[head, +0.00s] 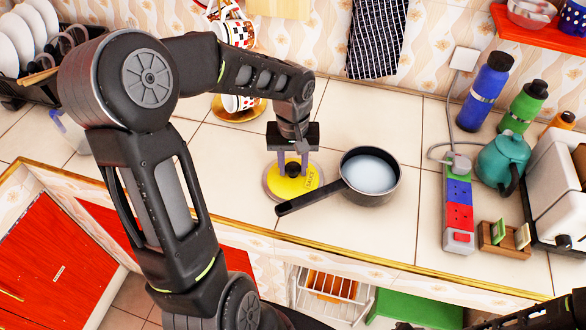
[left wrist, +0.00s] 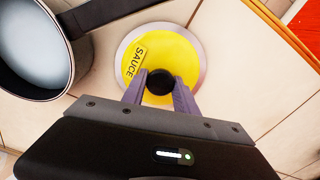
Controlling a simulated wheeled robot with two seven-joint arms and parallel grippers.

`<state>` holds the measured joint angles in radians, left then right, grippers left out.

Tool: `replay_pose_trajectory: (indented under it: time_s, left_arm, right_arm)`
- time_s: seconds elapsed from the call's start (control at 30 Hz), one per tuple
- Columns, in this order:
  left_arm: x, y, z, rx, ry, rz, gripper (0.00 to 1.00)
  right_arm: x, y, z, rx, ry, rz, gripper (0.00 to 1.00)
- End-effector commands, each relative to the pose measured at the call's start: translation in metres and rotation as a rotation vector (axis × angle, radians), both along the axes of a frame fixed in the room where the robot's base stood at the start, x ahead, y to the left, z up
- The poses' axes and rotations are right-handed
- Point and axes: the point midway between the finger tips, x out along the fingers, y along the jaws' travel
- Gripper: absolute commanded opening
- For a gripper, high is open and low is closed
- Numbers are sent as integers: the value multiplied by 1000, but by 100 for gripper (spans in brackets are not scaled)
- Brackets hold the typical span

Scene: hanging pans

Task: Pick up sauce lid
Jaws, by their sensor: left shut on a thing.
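The sauce lid (head: 307,186) is a round yellow disc with a pale metal rim, a black knob and a label reading SAUCE. It lies on or just above the tiled counter, left of the saucepan. My left gripper (head: 292,168) points down over it, with its two fingers shut on the black knob. The left wrist view shows the lid (left wrist: 186,50) with the fingers (left wrist: 159,88) on both sides of the knob. I cannot tell whether the lid touches the counter. My right gripper is not in view.
A dark saucepan (head: 383,198) with a pale inside stands close to the lid, its handle pointing toward the lid's front edge. A power strip (head: 459,208), teal teapot (head: 503,160) and bottles (head: 486,92) stand to the right. A cup stand (head: 238,115) is behind.

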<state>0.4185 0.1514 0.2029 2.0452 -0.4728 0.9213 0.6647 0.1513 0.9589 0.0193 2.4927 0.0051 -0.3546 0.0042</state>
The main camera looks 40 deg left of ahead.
Motion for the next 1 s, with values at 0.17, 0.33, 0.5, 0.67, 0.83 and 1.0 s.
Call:
replay_pose_trajectory:
  time_s: [0.17, 0.33, 0.5, 0.67, 0.83, 1.0]
  left_arm:
    - [-2, -1, 20, -2, 6, 0, 0]
    - [-1, -1, 55, 0, 1, -1, 0]
    - [-1, -1, 85, 0, 1, -1, 0]
    - [-1, -1, 96, -1, 3, -2, 0]
    - [-1, -1, 97, 0, 4, -2, 0]
    - [-1, -1, 97, -1, 3, -1, 0]
  right_arm:
    - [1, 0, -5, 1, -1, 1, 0]
    - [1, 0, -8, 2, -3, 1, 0]
    - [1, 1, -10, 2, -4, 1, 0]
    - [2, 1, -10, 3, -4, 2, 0]
    - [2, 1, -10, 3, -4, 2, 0]
    - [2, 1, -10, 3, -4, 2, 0]
